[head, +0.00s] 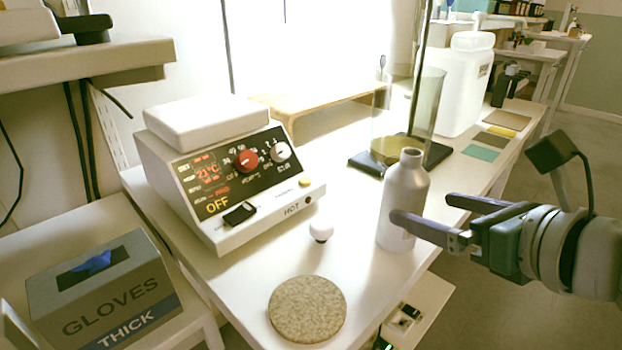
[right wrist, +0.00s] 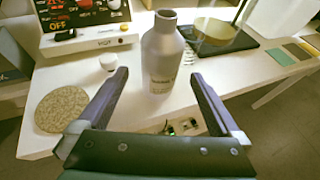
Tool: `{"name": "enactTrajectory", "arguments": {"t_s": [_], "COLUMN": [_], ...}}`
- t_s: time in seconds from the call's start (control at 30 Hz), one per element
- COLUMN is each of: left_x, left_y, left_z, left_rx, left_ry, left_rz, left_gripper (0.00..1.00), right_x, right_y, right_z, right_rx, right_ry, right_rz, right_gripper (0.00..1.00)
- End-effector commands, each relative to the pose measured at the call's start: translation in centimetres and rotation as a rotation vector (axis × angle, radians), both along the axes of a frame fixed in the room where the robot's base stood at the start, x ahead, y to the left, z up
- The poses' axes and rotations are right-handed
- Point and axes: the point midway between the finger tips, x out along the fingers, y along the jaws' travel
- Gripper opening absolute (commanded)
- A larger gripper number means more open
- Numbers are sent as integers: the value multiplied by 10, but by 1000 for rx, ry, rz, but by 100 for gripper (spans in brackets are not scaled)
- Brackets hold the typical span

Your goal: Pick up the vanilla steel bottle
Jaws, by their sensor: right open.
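A grey steel bottle (head: 402,205) with a narrow neck stands upright on the white table. In the right wrist view the bottle (right wrist: 162,55) stands ahead, between the lines of my open fingers; its small label is too blurred to read. My right gripper (head: 433,212) is open and comes in from the right at the bottle's lower body. In the head view one finger overlaps the bottle's front and the other is behind and to its right. Whether a finger touches it I cannot tell. My left gripper is not in view.
A hot plate device (head: 225,170) stands left on the table (head: 250,270). A round cork mat (head: 307,309) and a small white knob-like object (head: 321,230) lie before it. A glass beaker (head: 421,110) on a black base and a white canister (head: 463,85) stand behind the bottle. A gloves box (head: 105,295) is lower left.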

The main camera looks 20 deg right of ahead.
Motion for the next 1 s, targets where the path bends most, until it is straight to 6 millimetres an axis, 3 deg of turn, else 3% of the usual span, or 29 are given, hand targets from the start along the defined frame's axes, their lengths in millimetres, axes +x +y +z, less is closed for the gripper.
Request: {"name": "enactTrajectory", "arguments": {"t_s": [0.6,0.87,1.0], "left_x": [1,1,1], "left_y": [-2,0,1], "left_z": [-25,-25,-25], "left_rx": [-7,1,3], "left_ry": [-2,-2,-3], "left_rz": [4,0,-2], "left_gripper": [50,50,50], "right_x": [61,63,63], "right_y": [-1,-1,-1], "right_z": [-33,-33,-33], "right_rx": [4,3,3], "right_ry": [-2,1,1], "right_rz": [1,3,2], "right_gripper": [100,100,88]}}
